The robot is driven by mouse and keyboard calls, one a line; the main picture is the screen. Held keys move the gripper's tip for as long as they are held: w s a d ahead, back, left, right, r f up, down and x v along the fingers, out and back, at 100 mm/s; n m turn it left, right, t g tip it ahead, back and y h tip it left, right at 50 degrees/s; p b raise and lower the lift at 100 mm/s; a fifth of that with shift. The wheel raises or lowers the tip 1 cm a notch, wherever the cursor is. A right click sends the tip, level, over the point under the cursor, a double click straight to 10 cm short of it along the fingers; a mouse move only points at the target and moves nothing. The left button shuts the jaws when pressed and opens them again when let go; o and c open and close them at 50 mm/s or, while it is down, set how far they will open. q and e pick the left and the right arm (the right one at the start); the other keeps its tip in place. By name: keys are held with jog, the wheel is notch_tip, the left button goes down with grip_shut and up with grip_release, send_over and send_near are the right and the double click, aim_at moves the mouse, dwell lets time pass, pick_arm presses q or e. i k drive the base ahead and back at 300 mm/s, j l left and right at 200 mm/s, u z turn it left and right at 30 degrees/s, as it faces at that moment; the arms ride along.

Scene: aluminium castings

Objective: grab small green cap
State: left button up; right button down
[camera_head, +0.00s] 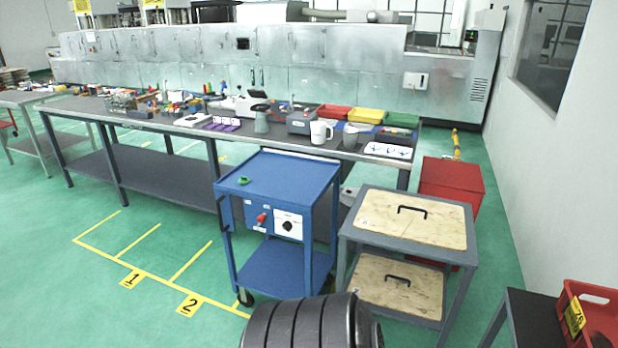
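A small green cap (244,181) lies on the top of the blue cart (290,168), left of the middle of that surface. The rest of the cart top is bare. Neither of my grippers shows in the head view, and nothing touches the cap.
A black ribbed cylindrical object (312,325) is at the bottom centre, in front of the cart. A grey stand with wooden panels (440,222) is close on the right. A long workbench (345,150) crowded with tools and bins stands behind. Green floor with yellow markings is open at left.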

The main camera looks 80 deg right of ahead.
aim_at(243, 180)
jog(key=z, duration=2.15)
jog(key=i+z, duration=0.2)
